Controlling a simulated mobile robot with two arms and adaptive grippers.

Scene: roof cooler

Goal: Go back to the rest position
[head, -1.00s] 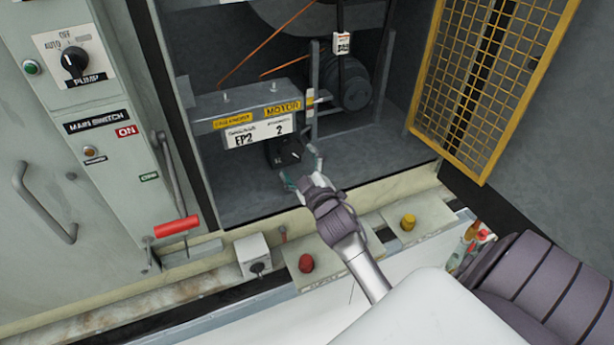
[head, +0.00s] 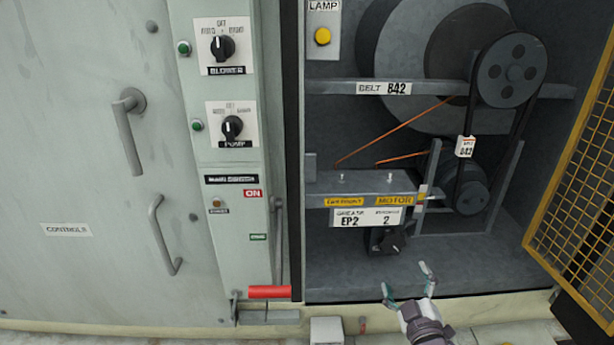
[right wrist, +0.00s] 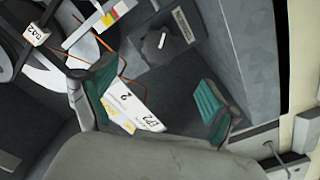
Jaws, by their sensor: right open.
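My right gripper (head: 408,289) is at the lower front of the open cooler compartment in the head view. Its two fingers are spread with nothing between them. It is in front of and below a black box with a rotary knob (head: 386,241) under the EP2 label (head: 366,217). In the right wrist view the open green-padded fingers (right wrist: 158,102) frame part of the floor and label, and the knob box (right wrist: 160,42) lies beyond them, apart from the fingers. My left gripper is not in view.
The yellow mesh door (head: 572,190) stands open at the right. A panel with blower knob (head: 222,47), pump knob (head: 232,127) and a red-handled main switch lever (head: 269,292) is left of the compartment. A belt and pulley (head: 511,69) are inside at the back.

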